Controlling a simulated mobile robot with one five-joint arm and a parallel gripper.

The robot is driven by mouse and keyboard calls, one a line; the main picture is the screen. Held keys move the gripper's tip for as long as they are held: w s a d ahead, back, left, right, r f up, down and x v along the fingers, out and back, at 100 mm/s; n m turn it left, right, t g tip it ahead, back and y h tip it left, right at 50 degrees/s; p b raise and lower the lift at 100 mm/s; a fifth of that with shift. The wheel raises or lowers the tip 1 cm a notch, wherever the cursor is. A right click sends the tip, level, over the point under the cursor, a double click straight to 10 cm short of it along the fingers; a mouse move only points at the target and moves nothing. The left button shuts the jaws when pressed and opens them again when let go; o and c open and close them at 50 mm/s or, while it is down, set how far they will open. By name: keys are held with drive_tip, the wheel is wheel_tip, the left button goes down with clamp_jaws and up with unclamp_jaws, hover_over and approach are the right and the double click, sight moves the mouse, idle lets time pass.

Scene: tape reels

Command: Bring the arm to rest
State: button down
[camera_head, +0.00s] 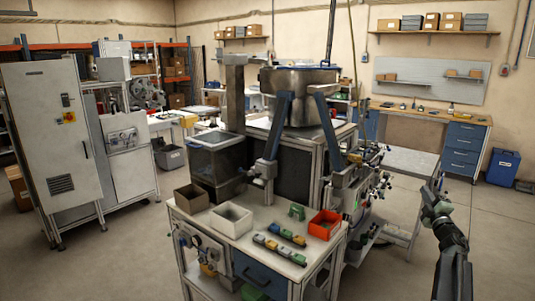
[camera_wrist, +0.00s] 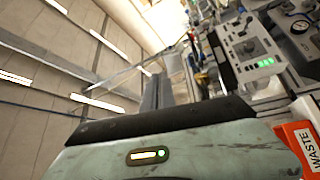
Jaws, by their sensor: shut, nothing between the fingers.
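My arm (camera_head: 452,262) rises at the right edge of the head view. My gripper (camera_head: 435,184) is at its upper end, small and dark, pointing up. It is shut and holds nothing. It is in the air over open floor, right of the machine and apart from the work table. In the wrist view a pale green housing with a small lit indicator fills the bottom. That view is tilted, with ceiling lights at left; no fingertips can be made out in it.
The red bin, marked WASTE, shows in the wrist view (camera_wrist: 299,146). A steel vat (camera_head: 298,97) stands behind. Floor around my arm is clear.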

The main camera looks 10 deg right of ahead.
drive_tip(key=s+a+f+m+g+h, duration=0.2)
drive_tip(key=a+f+m+g, duration=0.95)
drive_tip(key=a+f, duration=0.95)
drive_tip(key=s+a+f+g+y, duration=0.3)
drive_tip(key=s+a, duration=0.6)
drive_tip(key=a, duration=0.6)
drive_tip(key=s+a+f+g+y, duration=0.3)
drive_tip(key=s+a+f+g, duration=0.2)
drive_tip(key=s+a, duration=0.5)
drive_tip(key=a, duration=0.4)
drive_tip(key=shift+s+a+f+m+g+y, duration=0.25)
drive_tip(key=shift+a+f+m+g+y, duration=0.05)
drive_tip(key=shift+a+m+g, duration=0.1)
drive_tip(key=shift+s, duration=0.1)
